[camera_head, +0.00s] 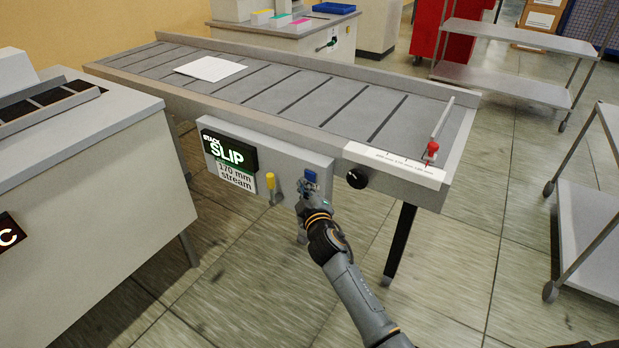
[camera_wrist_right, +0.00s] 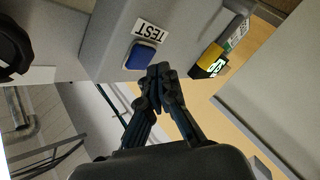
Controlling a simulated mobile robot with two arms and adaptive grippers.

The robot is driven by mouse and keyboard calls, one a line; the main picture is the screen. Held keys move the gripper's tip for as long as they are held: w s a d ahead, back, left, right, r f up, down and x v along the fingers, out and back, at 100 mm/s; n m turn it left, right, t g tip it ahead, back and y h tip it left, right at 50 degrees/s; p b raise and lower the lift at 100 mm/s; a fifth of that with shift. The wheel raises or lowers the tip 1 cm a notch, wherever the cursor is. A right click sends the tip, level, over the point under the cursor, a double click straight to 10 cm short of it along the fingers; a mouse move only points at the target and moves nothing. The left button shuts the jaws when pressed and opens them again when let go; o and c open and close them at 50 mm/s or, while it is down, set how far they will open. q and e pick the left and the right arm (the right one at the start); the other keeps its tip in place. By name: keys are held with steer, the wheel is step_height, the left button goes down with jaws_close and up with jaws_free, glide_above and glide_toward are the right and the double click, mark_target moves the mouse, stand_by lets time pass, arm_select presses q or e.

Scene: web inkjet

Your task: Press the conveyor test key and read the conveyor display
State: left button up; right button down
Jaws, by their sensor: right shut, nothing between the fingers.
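The conveyor (camera_head: 300,92) has a grey front panel (camera_head: 290,160). The conveyor display (camera_head: 229,151) on it is lit and reads "STACK SLIP", with "SLIP" in large letters. The blue conveyor test key (camera_head: 311,177) is at the panel's right part; in the right wrist view the key (camera_wrist_right: 141,56) sits beside a "TEST" label (camera_wrist_right: 152,31). My right gripper (camera_head: 308,190) is shut and empty, its fingertips (camera_wrist_right: 160,70) very close to the key. I cannot tell whether they touch it. My left gripper is not in view.
A label under the display (camera_head: 236,177) reads "170 mm stream". A white sheet (camera_head: 210,68) lies on the conveyor. A red-knobbed stop (camera_head: 432,150) is at its right end. Carts (camera_head: 510,37) stand at right.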

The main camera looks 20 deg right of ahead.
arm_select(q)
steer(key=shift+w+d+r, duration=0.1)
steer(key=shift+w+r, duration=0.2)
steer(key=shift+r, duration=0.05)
arm_select(e)
steer(key=s+a, duration=0.1)
steer(key=a, duration=0.1)
steer(key=s+a, duration=0.2)
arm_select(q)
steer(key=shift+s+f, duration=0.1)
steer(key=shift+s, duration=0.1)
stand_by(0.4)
